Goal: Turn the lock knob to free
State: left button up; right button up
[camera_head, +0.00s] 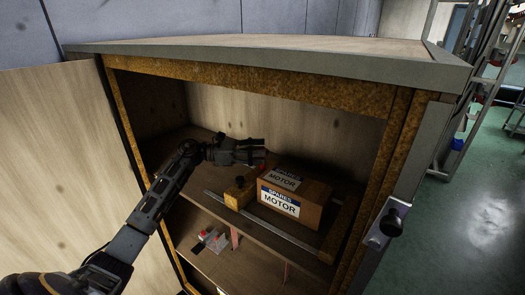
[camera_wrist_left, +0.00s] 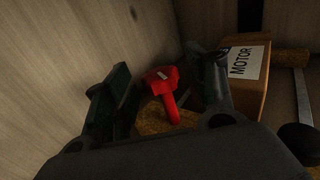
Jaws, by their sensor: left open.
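A red T-shaped knob (camera_wrist_left: 162,84) shows in the left wrist view above a rough yellow-brown block (camera_wrist_left: 182,122). I cannot tell for sure that it is the lock knob. My left gripper (camera_head: 262,150) reaches into the open cabinet, above its upper shelf. In the left wrist view its open fingers (camera_wrist_left: 168,92) stand either side of the red knob, with no clear contact. A black round knob (camera_head: 391,225) sits on a metal latch plate at the cabinet's right front edge, away from the gripper. My right gripper is not in view.
A cardboard box labelled SPARES MOTOR (camera_head: 300,200) stands on the shelf, close right of the gripper; it also shows in the left wrist view (camera_wrist_left: 245,75). A yellow block (camera_head: 239,193) lies beside it. The cabinet door (camera_head: 65,165) hangs open left. Small items (camera_head: 211,239) lie below.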

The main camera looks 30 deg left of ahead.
pick_arm(q)
jog(key=shift+x, duration=0.8)
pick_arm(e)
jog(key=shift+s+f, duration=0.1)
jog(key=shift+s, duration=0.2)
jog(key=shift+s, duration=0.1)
pick_arm(q)
jog(key=shift+c, duration=0.4)
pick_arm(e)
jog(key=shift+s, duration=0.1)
pick_arm(q)
jog(key=c, duration=0.9)
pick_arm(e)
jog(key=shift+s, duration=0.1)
